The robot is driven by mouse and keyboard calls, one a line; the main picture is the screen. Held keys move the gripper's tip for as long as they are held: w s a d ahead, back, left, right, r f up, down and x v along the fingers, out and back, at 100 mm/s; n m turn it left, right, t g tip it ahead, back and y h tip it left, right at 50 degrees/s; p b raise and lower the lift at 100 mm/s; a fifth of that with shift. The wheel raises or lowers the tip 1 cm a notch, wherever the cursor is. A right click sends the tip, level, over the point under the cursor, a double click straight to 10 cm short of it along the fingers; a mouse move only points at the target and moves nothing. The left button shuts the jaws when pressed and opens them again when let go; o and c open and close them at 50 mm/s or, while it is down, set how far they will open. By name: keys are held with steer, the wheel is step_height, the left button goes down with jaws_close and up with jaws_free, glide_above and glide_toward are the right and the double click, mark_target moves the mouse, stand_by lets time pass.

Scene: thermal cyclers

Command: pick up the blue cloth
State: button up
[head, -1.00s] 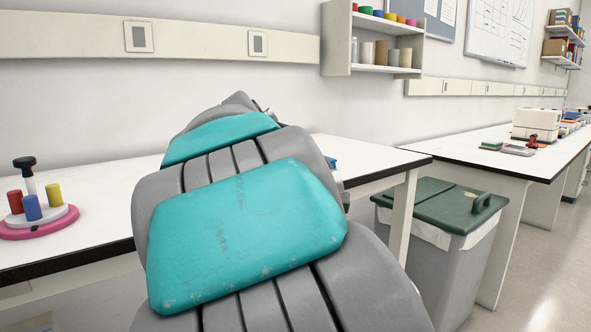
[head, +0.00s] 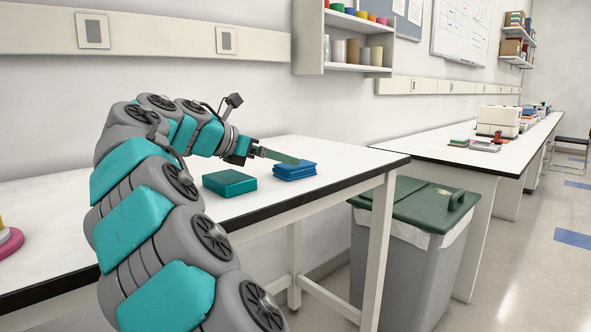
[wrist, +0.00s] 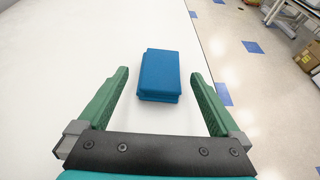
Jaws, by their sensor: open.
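The blue cloth (head: 294,171) is a folded stack lying on the white table, near its right end in the head view. In the wrist view the blue cloth (wrist: 160,75) lies ahead of my gripper, roughly centred between the lines of the two fingers. My gripper (head: 283,158) is open, with green fingers, and reaches over the table beside the cloth. In the wrist view my gripper (wrist: 160,80) shows its fingers spread wide on either side, with nothing held. Whether a finger touches the cloth I cannot tell.
A teal-green box (head: 229,183) sits on the table (head: 330,158) left of the cloth. A grey bin with a green lid (head: 420,203) stands on the floor beyond the table's right end. A pink round base (head: 8,242) shows at the left edge.

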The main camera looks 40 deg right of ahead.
steer(key=shift+x, duration=3.55)
steer(key=shift+s, duration=0.15)
steer(key=c, duration=1.3)
steer(key=shift+o, duration=0.2)
steer(key=shift+r, duration=0.1)
